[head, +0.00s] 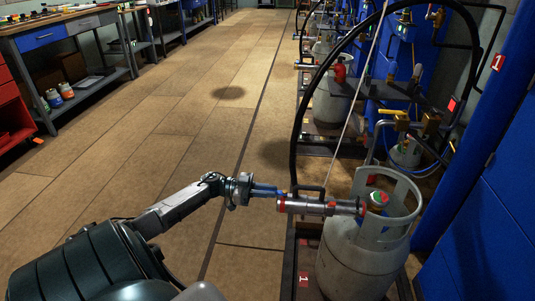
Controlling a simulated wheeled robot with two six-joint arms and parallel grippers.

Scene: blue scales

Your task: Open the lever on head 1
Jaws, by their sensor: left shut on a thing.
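The filling head (318,208) is a metal cylinder lying level at the valve of a white gas cylinder (350,260). A red tag with a white 1 (303,280) is on the scale below. My left gripper (277,192) reaches in from the left to the left end of the head. Its blue fingers are shut on the lever there. The lever is small and mostly hidden by the fingers, so its angle is hard to tell. A dark loop-shaped handle (308,187) stands on top of the head. My right gripper is not in view.
A black hose (298,110) arches over the head, and a thin pale cable hangs beside it. More scales with cylinders (335,100) stand behind. Blue panels (490,200) close off the right. A workbench (70,40) stands at back left. The floor (190,130) between is clear.

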